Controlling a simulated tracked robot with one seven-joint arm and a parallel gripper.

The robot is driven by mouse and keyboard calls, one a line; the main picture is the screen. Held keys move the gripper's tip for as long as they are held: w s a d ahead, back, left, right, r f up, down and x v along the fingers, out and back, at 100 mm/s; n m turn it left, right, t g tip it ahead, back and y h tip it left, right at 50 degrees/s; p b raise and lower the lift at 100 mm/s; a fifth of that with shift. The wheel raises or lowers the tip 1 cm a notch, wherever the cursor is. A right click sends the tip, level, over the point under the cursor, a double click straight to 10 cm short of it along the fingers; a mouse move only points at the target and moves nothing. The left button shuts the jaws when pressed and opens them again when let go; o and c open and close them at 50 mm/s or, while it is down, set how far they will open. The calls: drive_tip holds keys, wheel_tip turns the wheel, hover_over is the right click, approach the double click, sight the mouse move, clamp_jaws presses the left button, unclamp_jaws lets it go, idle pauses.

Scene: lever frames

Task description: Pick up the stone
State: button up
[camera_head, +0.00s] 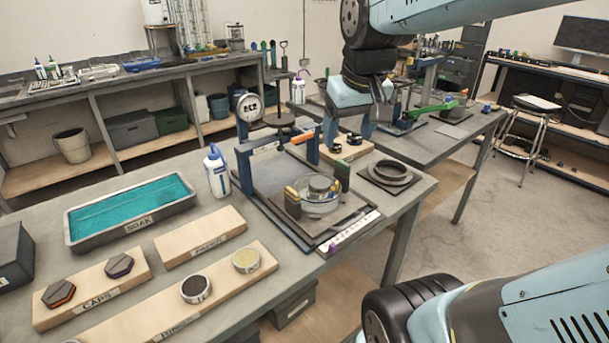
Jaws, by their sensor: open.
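No piece is clearly marked as the stone, and I cannot tell which one it is. A dark-topped round piece (195,289) and a pale-topped round piece (246,260) sit apart on a long wooden board (150,318). A grey round piece (320,185) sits in a clear round dish (320,202) within the blue and grey lever frame (246,172). My gripper (349,129) is open, pointing down behind and above that dish. It appears empty and touches none of these pieces, though its fingertips are small and partly lost against the background.
A teal-filled SOAK tray (130,208), a white bottle (216,172) and a bare wooden board (201,236) lie left of the frame. Two hexagonal caps (119,266) sit on the CAPS board. A dark ring (391,173) lies on a plate at right.

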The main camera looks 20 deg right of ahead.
drive_tip(key=w+f+n+g, duration=0.2)
drive_tip(key=w+f+g, duration=0.3)
drive_tip(key=w, duration=0.9)
drive_tip(key=t, duration=0.1)
hover_over(319, 181)
drive_tip(key=f, duration=1)
drive_tip(key=shift+s+a+f, duration=0.15)
drive_tip(key=shift+s+f, duration=0.15)
drive_tip(key=shift+w+f, duration=0.15)
drive_tip(key=shift+f, duration=1.25)
drive_tip(key=shift+w+f, duration=0.1)
drive_tip(key=shift+f, duration=1.25)
drive_tip(key=c, duration=0.9)
drive_tip(key=shift+c, duration=0.2)
drive_tip(key=shift+r, duration=0.15)
